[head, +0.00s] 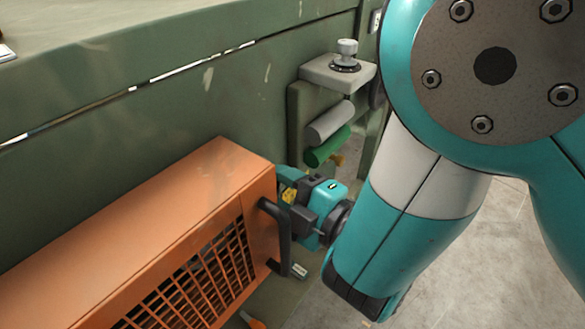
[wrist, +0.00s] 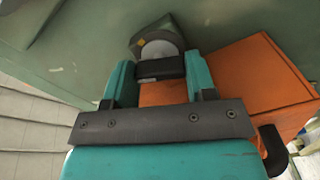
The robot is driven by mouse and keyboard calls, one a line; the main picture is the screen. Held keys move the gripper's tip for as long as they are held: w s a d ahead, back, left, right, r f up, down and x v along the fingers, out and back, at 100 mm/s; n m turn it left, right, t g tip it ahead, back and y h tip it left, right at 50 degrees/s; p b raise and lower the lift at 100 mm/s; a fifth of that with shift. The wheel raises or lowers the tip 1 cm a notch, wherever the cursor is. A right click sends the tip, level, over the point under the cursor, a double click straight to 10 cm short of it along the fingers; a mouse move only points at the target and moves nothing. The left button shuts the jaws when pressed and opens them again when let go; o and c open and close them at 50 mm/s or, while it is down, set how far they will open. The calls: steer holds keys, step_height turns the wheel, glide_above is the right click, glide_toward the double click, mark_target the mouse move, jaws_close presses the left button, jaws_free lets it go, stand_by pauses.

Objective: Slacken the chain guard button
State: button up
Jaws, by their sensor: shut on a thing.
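The orange chain guard (head: 150,235) is a box with a grille side and a black handle (head: 283,237) at its right end. In the wrist view the guard (wrist: 255,75) lies to the right of and below my fingers. My gripper (wrist: 160,72) is shut on a small dark block, which I take to be the button (wrist: 161,67). Behind it is a pale round disc in a dark housing (wrist: 140,43) with a yellow mark, on the green machine wall. In the head view my gripper (head: 292,182) is beside the guard's far right end; its fingertips are partly hidden.
A bracket (head: 338,72) with a grey knob (head: 347,50) juts from the green machine (head: 200,90). A grey roller (head: 330,121) and a green roller (head: 327,146) sit under it. My arm covers the right side. Open floor (head: 440,280) lies at lower right.

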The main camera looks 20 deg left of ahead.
steer(key=shift+n+b, duration=0.45)
steer(key=shift+n, duration=1.25)
steer(key=o, duration=0.7)
steer(key=shift+c, duration=0.2)
